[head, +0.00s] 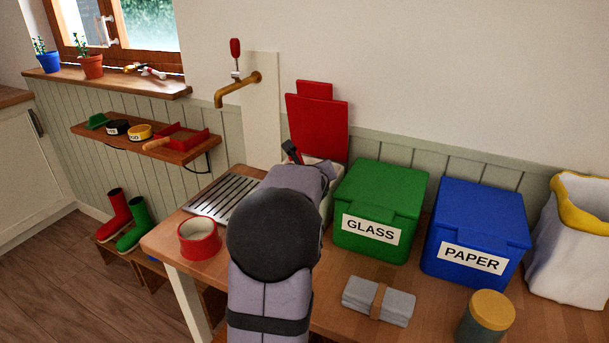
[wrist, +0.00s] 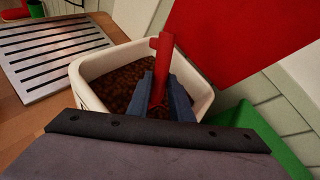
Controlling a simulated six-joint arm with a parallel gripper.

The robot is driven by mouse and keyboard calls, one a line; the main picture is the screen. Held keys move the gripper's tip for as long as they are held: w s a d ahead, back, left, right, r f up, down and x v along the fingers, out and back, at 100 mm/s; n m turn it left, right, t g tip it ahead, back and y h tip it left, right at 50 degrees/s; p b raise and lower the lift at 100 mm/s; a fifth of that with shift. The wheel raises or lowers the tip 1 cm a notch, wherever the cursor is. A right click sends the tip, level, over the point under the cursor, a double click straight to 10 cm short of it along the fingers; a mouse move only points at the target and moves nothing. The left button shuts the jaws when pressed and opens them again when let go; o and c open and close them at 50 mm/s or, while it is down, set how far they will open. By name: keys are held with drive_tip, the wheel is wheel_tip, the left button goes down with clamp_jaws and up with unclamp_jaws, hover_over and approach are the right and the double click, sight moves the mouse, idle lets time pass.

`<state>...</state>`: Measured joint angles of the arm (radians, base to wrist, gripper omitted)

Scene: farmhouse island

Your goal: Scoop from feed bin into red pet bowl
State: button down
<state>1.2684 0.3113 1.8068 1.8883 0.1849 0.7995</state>
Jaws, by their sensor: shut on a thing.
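The feed bin (wrist: 90,92) is a white tub with brown kibble (wrist: 125,82) inside, and its red lid (head: 318,125) stands open behind it. In the head view my arm hides most of the bin. My gripper (wrist: 167,92) is over the bin and shut on the red handle of a scoop (wrist: 160,62). The handle stands steeply between the fingers. The scoop's bowl is hidden, so I cannot tell how deep it sits or whether it holds kibble. The red pet bowl (head: 199,240) stands upright on the counter, left of my arm.
A slatted metal drainer (head: 223,198) lies between the bowl and the bin. The green GLASS box (head: 382,208) stands close to the right of the bin, with the blue PAPER box (head: 475,232) beyond. A grey folded cloth (head: 379,301) and a lidded jar (head: 486,318) are at the front right.

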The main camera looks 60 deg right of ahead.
drive_tip(key=shift+r, duration=0.2)
wheel_tip(320, 180, up, 7)
drive_tip(key=p, duration=0.6)
drive_tip(key=shift+f+p, duration=0.15)
drive_tip(key=shift+p, duration=0.15)
idle(0.7)
idle(1.9)
drive_tip(key=w+r+n+g+y+p, duration=0.2)
drive_tip(key=w+n+p, duration=0.4)
drive_tip(key=p, duration=2.6)
drive_tip(key=shift+w+d+r+n+y+p, duration=0.3)
drive_tip(key=shift+w+r+n+y, duration=0.15)
drive_tip(key=shift+r+y, duration=0.4)
drive_tip(key=shift+f+p, duration=0.2)
drive_tip(key=shift+p, duration=0.1)
drive_tip(key=shift+s+d+f+b, duration=0.15)
drive_tip(key=shift+f+b, duration=0.15)
drive_tip(key=shift+b, duration=1.35)
drive_tip(key=b, duration=0.4)
drive_tip(key=shift+s+b, duration=0.2)
drive_tip(key=shift+b, duration=0.15)
